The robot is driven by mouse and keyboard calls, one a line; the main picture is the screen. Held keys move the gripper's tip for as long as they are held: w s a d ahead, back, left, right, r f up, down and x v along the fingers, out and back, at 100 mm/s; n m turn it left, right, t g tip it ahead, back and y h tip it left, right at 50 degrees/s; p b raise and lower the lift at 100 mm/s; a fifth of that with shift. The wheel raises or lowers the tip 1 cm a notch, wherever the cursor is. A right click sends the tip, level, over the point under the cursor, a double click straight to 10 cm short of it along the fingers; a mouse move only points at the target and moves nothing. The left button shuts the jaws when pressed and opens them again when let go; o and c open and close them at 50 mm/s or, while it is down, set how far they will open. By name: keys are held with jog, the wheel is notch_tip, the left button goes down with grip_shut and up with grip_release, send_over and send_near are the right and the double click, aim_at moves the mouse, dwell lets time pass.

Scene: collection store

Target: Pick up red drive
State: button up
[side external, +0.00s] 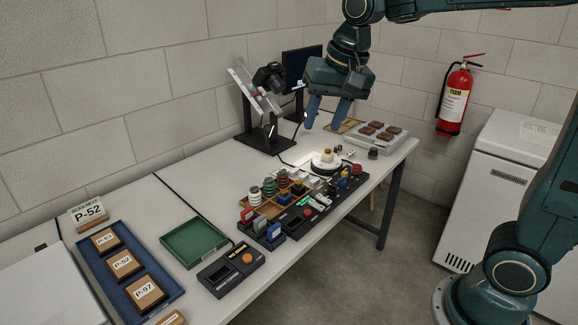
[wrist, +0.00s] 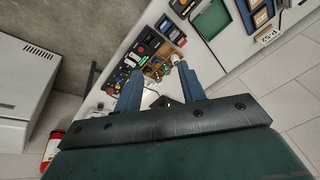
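My gripper (side external: 326,114) is open and empty, its two blue fingers pointing down high above the far part of the table. The fingers also show in the wrist view (wrist: 160,88), well apart with nothing between them. Several small red things show in the side view, and I cannot tell for sure which is the red drive.
A round white stand (side external: 326,167) is on the table below my gripper. A monitor (side external: 302,64) and a camera rig (side external: 268,76) stand by the wall. A green tray (side external: 194,240) and a blue tray (side external: 157,308) lie nearer. A grey tray (side external: 362,147) with brown blocks is at the far end.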

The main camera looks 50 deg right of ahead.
jog(key=w+f+m, duration=0.3)
jog(key=w, duration=0.5)
jog(key=m+g, duration=0.3)
jog(key=m, duration=0.5)
send_over(247, 209)
notch_tip(247, 209, down, 20)
jog(key=shift+a+r, duration=0.15)
jog(key=shift+f, duration=4.3)
jog(key=shift+f, duration=2.55)
